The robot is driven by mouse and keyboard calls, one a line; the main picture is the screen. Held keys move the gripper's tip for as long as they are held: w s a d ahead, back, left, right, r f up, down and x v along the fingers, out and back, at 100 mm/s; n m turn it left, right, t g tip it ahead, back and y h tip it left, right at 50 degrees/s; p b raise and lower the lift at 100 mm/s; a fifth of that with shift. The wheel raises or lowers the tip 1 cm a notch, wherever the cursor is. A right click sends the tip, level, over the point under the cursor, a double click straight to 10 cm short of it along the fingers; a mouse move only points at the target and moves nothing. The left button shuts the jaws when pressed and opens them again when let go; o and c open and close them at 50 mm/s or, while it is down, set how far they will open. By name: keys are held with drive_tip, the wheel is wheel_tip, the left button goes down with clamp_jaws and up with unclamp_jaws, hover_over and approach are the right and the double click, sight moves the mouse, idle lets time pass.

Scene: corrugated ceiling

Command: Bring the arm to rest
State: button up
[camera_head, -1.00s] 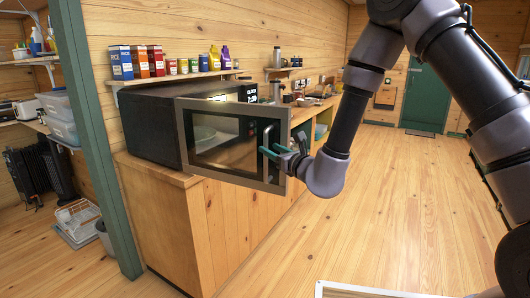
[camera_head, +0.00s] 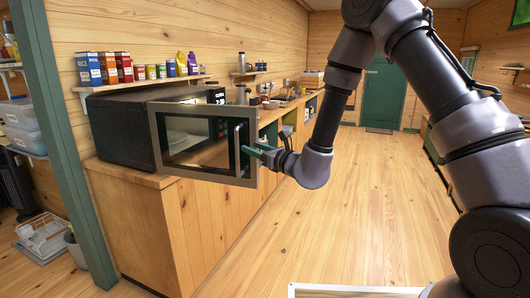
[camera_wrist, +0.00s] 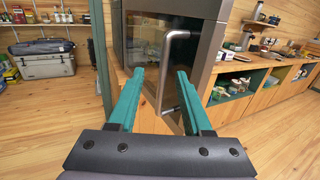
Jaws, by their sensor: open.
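My gripper (camera_head: 258,150) is at the end of my arm, close to the door handle of the black microwave (camera_head: 120,128). In the wrist view my gripper (camera_wrist: 154,90) shows two teal fingers spread apart with nothing held between them. The microwave door (camera_head: 200,142) stands partly open, swung out from the body. Its vertical metal handle (camera_head: 238,145) is near the fingertips, and the handle (camera_wrist: 166,68) also shows ahead of and between the fingers in the wrist view. I cannot tell whether a fingertip touches the handle.
The microwave stands on a wooden counter (camera_head: 150,215) that runs back along the wall. A shelf (camera_head: 140,84) with boxes and cans hangs above it. A green post (camera_head: 62,150) stands at left. The wooden floor (camera_head: 350,220) at right is clear.

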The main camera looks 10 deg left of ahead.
drive_tip(key=s+d+r+n+g+y, duration=0.1)
drive_tip(key=s+r+n+g+y, duration=0.1)
drive_tip(key=s+r+n+g, duration=0.5)
drive_tip(key=s+d+r+n+g+y, duration=0.2)
drive_tip(key=s+r+n, duration=0.25)
drive_tip(key=r, duration=0.45)
drive_tip(key=s+d+r+n+g+h, duration=0.1)
drive_tip(key=s+d+n+h, duration=0.35)
drive_tip(key=d, duration=0.25)
drive_tip(key=s+d+n+g+h, duration=0.1)
drive_tip(key=s+d+n+h, duration=0.3)
drive_tip(key=d, duration=0.4)
drive_tip(key=s+d+r+n+t+h, duration=0.1)
drive_tip(key=s+d+t+h, duration=0.1)
drive_tip(key=d, duration=0.7)
drive_tip(key=s+d+r+n+t+h, duration=0.1)
drive_tip(key=d+t+h, duration=0.3)
drive_tip(key=d, duration=0.5)
drive_tip(key=shift+s+r+h, duration=0.35)
drive_tip(key=shift+s+h, duration=0.1)
drive_tip(key=shift+h, duration=0.1)
